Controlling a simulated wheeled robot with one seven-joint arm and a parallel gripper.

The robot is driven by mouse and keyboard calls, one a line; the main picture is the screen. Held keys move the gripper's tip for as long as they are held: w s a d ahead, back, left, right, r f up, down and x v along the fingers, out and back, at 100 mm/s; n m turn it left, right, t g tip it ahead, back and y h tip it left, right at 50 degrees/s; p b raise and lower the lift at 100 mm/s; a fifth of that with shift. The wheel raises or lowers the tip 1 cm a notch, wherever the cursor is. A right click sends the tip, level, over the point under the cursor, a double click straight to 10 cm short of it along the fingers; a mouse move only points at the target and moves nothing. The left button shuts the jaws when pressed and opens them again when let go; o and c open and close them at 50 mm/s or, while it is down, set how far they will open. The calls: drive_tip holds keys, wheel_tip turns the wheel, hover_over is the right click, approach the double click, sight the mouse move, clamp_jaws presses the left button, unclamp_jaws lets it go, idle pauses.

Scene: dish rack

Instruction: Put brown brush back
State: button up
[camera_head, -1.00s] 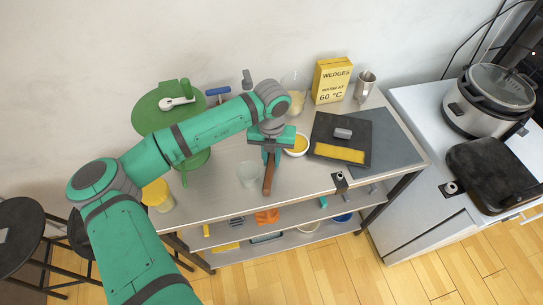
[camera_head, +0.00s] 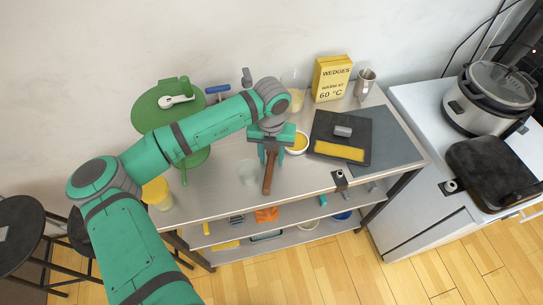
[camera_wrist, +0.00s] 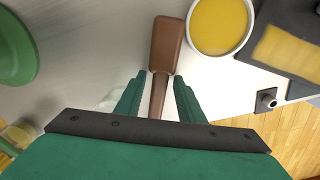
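The brown brush (camera_head: 267,180) is on the grey metal table, near the middle. In the wrist view its wider end (camera_wrist: 165,42) points up the picture and its narrower part (camera_wrist: 158,95) runs down between the fingers. My gripper (camera_head: 271,156) is over the brush, with its lower end close above the table. It is open in the wrist view (camera_wrist: 158,85), with one finger on each side of the narrow part and gaps between. Part of the brush is hidden by my gripper in both views.
A white bowl with yellow contents (camera_head: 297,143) stands close right of the brush. A clear glass (camera_head: 248,173) stands close left. The table's front edge is near the brush.

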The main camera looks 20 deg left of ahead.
drive_tip(key=shift+o, duration=0.8)
wheel_tip(320, 180, up, 11)
drive_tip(key=shift+f, duration=0.1)
idle(0.4)
